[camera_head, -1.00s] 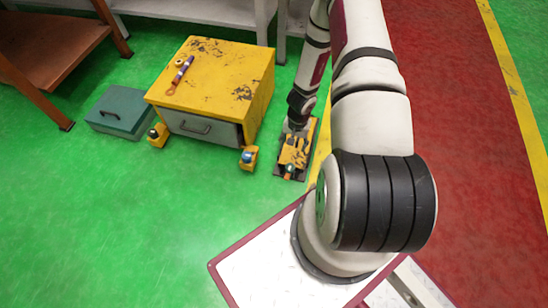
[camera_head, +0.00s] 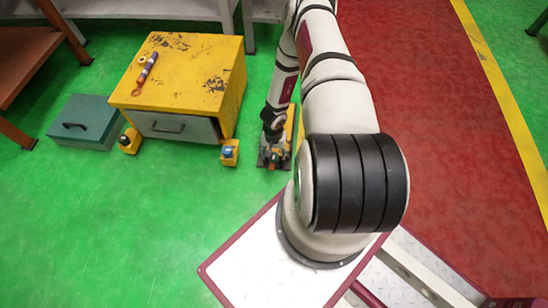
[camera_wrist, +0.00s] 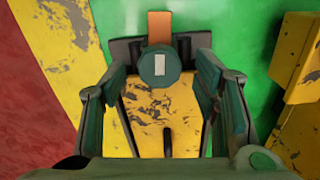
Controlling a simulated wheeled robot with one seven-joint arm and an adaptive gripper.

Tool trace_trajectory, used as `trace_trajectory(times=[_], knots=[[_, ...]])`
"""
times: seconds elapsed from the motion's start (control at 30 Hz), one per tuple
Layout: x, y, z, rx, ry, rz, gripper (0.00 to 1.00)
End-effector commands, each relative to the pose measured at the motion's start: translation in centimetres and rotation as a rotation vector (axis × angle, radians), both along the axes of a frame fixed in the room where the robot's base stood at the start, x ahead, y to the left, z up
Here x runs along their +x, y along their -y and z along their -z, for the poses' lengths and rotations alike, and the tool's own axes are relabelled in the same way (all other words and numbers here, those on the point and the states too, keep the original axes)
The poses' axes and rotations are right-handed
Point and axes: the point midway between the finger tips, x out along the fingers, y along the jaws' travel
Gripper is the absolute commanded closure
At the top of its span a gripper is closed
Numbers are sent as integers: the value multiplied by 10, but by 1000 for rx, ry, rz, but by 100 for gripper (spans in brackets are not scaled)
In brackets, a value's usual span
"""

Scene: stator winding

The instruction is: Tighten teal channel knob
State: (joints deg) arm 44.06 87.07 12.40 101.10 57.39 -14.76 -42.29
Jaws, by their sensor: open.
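In the wrist view, the teal knob (camera_wrist: 159,66) is round with a pale rectangular mark on its face. It sits at the far end of a worn yellow fixture (camera_wrist: 165,105), which also shows in the head view (camera_head: 264,166) on its dark base. My gripper (camera_wrist: 160,68) is open, with one finger on each side of the knob. Whether either finger touches the knob cannot be told. An orange piece (camera_wrist: 159,27) sticks out beyond the knob. In the head view my gripper covers most of the fixture, and the knob is hard to make out.
A yellow cabinet (camera_head: 185,75) with a grey drawer stands left of the fixture. Small yellow pieces (camera_head: 229,152) (camera_head: 130,140) sit on the floor before it. A teal box (camera_head: 85,121) lies further left. Green floor in front is clear.

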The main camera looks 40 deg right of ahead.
Motion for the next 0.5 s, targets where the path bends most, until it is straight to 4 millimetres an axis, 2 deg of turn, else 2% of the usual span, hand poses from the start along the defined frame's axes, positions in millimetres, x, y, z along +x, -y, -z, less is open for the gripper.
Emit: trace_trajectory(times=[0.03, 0.17, 0.47, 0.5], knots=[[0, 0, 7, 0, 0, 2, 44], [0, 0, 13, 1, -1, 1, 44], [0, 0, 14, 0, 0, 1, 44], [0, 0, 14, 0, 0, 1, 51]])
